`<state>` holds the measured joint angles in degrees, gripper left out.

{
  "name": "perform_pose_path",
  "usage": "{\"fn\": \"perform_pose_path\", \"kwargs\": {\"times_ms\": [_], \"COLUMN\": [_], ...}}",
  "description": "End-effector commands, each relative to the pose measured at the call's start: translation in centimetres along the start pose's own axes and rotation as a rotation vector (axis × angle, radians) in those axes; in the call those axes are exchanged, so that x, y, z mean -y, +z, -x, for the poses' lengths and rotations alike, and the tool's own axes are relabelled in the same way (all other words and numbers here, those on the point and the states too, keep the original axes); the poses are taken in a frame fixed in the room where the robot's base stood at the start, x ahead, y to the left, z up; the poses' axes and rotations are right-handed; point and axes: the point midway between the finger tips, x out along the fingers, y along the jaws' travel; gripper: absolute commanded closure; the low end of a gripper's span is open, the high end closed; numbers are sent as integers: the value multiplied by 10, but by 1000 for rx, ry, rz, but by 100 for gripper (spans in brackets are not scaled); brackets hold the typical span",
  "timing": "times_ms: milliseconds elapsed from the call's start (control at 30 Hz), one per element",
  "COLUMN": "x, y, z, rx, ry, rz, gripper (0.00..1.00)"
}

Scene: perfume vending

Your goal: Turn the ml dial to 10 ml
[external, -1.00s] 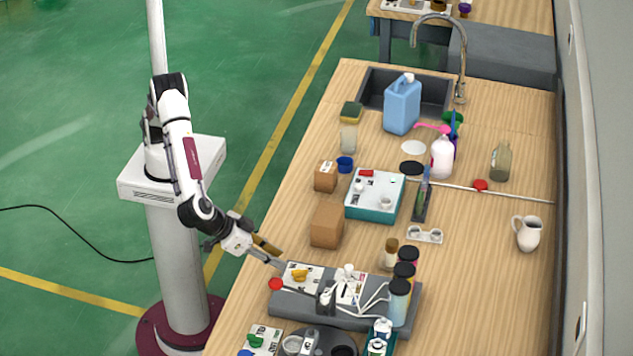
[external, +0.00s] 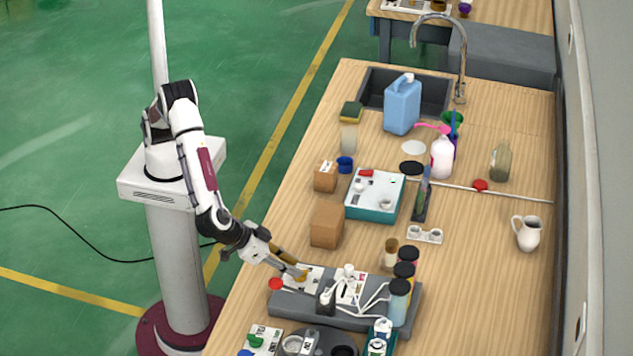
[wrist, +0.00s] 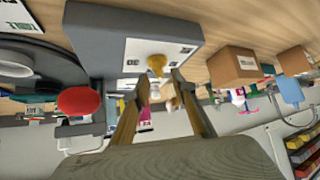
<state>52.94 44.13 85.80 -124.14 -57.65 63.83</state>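The yellow dial (wrist: 157,64) sticks out of a white printed panel (wrist: 172,52) on the grey machine (wrist: 120,30). In the external view my gripper (external: 302,275) reaches the panel from the left. The scale marks are too small to read.
A red round button (external: 275,284) sits beside the panel and shows large in the wrist view (wrist: 79,100). A white switch (external: 348,271), white tubes and several capped bottles (external: 399,300) stand to the right. A brown box (external: 327,224) lies behind the machine.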

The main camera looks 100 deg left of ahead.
Motion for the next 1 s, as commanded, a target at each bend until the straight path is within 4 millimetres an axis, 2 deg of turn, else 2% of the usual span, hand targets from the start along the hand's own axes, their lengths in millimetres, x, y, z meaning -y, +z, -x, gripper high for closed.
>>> {"fn": "perform_pose_path", "kwargs": {"times_ms": [200,567,600,700,1000], "x": [0,0,0,0,-1], "y": [0,0,0,0,0], "z": [-17,-20,-20,-20,-20], "rx": [-1,0,0,0,-1], "ry": [0,1,1,1,-4], "rz": [-1,0,0,0,6], "gripper": [74,74,77,100,100]}}
